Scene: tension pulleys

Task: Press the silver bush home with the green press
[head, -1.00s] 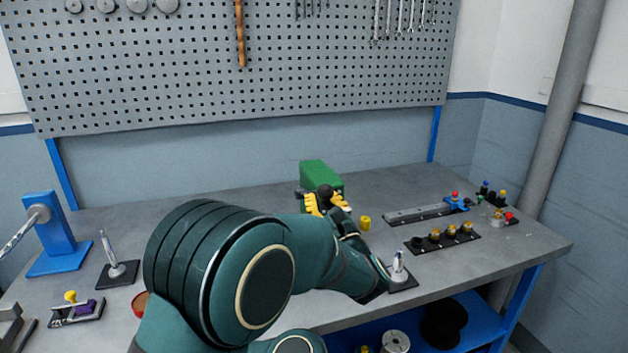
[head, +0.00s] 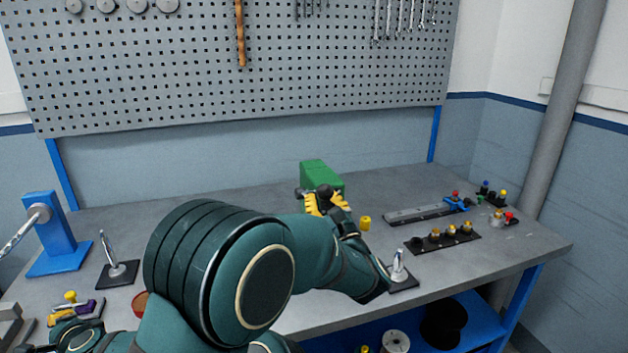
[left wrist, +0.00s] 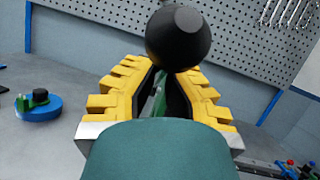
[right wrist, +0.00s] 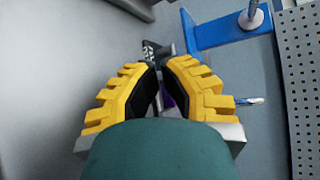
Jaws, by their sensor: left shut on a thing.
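The green press (head: 322,175) stands at the back middle of the bench. My left gripper (head: 328,203) is at its front, with yellow fingers shut on the press's black-knobbed handle. In the left wrist view the round black knob (left wrist: 178,38) stands at the fingertips, and a strip of green shows between the fingers. My right gripper (right wrist: 157,68) is low at the left front of the bench, near a dark and purple item (right wrist: 166,102). Its fingertips are close together; whether they hold anything is unclear. I cannot make out the silver bush; the press's working area is hidden.
A blue stand (head: 52,235) is at the left, beside a dark plate with a silver pin (head: 112,262). A yellow cylinder (head: 365,223) stands right of the press. A black strip with several brass parts (head: 443,240) and a grey rail (head: 420,213) lie farther right.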

